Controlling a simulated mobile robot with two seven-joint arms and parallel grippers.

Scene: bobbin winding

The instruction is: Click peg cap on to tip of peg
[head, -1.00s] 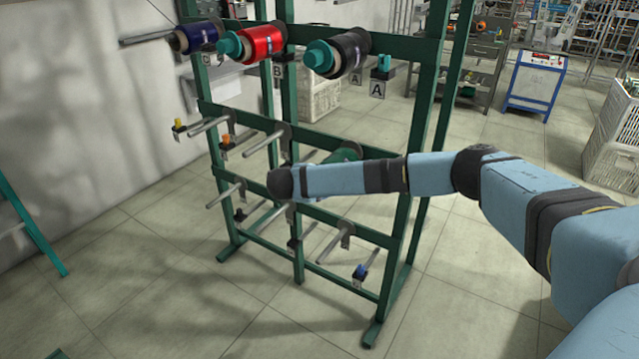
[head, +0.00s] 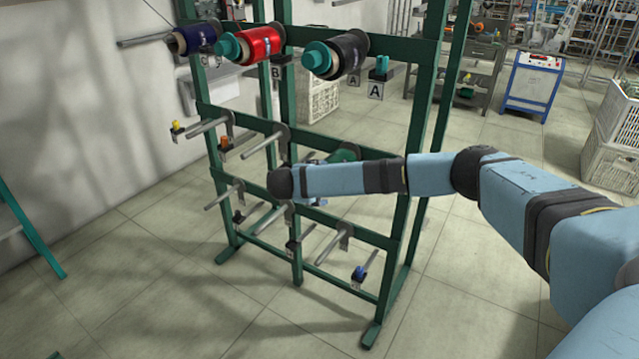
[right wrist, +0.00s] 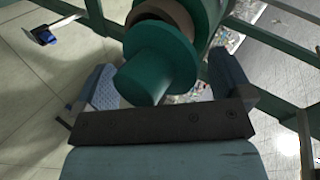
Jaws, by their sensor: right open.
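A green peg cap (right wrist: 155,70), with a round flange and a stubby knob, fills the upper middle of the right wrist view. My right gripper (right wrist: 163,78) is open, with one finger on each side of the knob and visible gaps between them. A brown ring and a green cylinder show behind the flange; whether the cap is seated on a peg tip I cannot tell. In the head view a dark green part (head: 345,155) shows behind my right arm, and my right gripper is mostly hidden by that arm. My left gripper is not in view.
A green rack (head: 400,215) with several bare metal pegs stands ahead. Its top row holds blue (head: 195,38), red (head: 258,45) and black (head: 348,53) bobbins; the red and black ones have teal caps. Open floor lies around it. A blue cart (head: 535,85) stands behind right.

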